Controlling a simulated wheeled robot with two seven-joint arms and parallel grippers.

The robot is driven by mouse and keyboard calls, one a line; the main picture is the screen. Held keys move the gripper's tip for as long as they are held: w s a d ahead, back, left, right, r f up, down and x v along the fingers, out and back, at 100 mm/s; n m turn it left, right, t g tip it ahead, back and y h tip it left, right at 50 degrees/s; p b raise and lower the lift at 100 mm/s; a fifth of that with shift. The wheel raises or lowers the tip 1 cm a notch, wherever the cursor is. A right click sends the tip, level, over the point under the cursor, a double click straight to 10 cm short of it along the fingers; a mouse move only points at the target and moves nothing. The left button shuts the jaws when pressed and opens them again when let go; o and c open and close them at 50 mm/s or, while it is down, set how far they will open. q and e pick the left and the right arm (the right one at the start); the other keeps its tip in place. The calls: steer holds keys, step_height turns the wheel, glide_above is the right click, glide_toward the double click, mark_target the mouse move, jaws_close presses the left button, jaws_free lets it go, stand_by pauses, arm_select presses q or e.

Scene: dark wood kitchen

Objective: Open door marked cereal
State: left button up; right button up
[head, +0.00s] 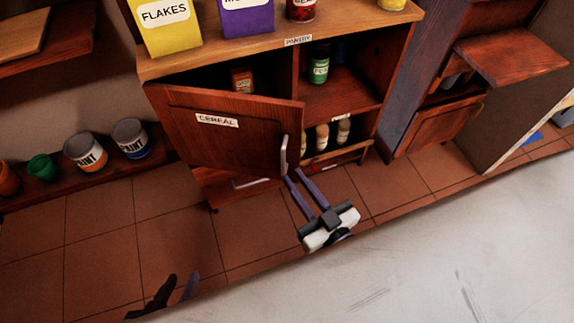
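The brown wooden door marked CEREAL (190,140) is on the left half of the pantry cabinet. It stands partly open, swung out from its left side, with a dark gap above its top edge. Its pale upright handle (284,155) is near the door's right edge. My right gripper (293,175) has its two purple fingers apart, with the tips beside the handle's lower end. I cannot tell whether they touch the door or handle. My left gripper (176,287) is low at the left, its dark fingers apart and empty, well away from the door.
The open right compartment holds a green-labelled jar (320,68) and several small bottles below. A yellow flakes box (165,22) and other goods stand on the cabinet top. Paint cans (131,138) sit on a low shelf at left. A pale counter (400,270) fills the front; tiled floor lies between.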

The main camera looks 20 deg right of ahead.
steer(key=s, duration=0.3)
steer(key=shift+s+d, duration=0.3)
steer(key=shift+c, duration=0.4)
